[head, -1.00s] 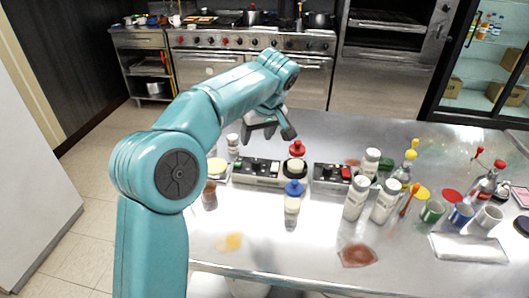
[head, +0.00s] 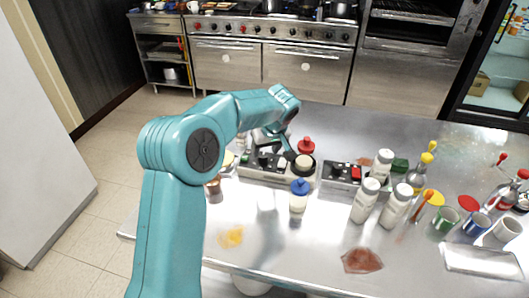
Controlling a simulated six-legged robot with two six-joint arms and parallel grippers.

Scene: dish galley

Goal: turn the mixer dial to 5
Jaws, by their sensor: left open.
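A dark control panel in a pale housing (head: 249,167) stands on the steel table, with small buttons on its face. A round cream knob (head: 305,163), which may be the mixer dial, sits at its right end; its marks and setting are too small to read. A second dark panel (head: 338,172) with a red switch stands to the right. My left gripper (head: 279,150) is open and empty, just above the first panel and left of the cream knob. The gripper hides part of that panel. I cannot tell whether a fingertip touches it. My right gripper is out of view.
A red-capped bottle (head: 306,146) stands behind the knob and a blue-capped bottle (head: 299,197) in front. White shakers (head: 365,203) stand to the right. Spills (head: 361,260) mark the front. Cups (head: 445,221) and a tray (head: 482,261) are at far right.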

